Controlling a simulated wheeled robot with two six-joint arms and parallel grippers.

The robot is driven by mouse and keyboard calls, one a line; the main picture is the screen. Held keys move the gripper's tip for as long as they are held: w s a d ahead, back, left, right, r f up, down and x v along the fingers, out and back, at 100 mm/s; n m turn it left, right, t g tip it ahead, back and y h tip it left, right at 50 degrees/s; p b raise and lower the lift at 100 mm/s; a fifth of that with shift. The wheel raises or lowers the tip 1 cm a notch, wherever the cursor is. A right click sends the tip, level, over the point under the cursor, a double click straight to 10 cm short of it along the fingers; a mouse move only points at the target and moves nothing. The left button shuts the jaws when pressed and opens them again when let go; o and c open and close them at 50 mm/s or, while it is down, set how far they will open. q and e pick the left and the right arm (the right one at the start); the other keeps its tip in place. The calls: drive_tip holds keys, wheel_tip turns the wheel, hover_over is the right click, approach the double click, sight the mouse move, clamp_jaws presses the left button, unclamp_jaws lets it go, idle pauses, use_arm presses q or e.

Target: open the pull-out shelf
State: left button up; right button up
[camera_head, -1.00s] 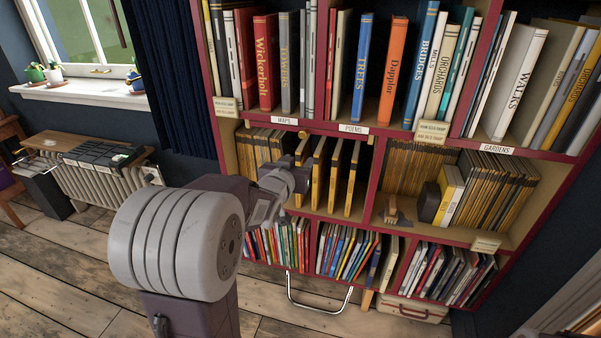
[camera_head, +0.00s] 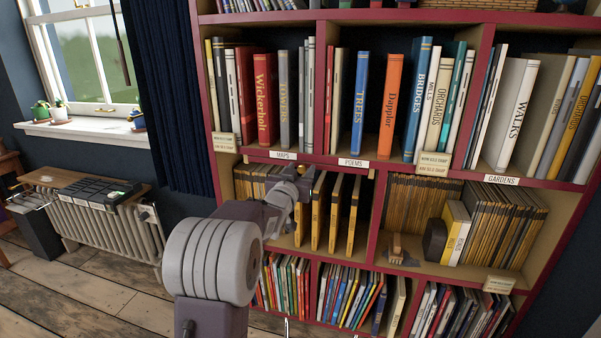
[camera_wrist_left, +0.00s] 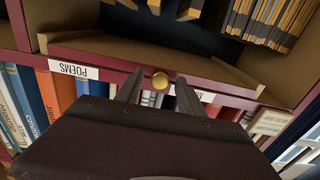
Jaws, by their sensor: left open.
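The pull-out shelf shows as a red-edged board (camera_head: 331,161) below the upper book row, with the labels MAPS and POEMS near it. Its small round brass knob (camera_wrist_left: 160,80) is clear in the left wrist view, where the picture is upside down. My left gripper (camera_head: 304,175) is up at this board, just under the MAPS and POEMS labels. In the left wrist view its two fingers (camera_wrist_left: 159,84) are apart, with the knob in the gap between the tips. I cannot tell whether either finger touches it. My right gripper is not in view.
Upright books such as the red Wickerholt (camera_head: 264,100) fill the row above. Yellow-edged volumes (camera_head: 334,213) stand below, close to my left gripper. A dark curtain (camera_head: 170,95), window and radiator (camera_head: 110,222) are at the left, with open wooden floor before them.

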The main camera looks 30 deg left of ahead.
use_arm(q)
clamp_jaws()
idle(1.4)
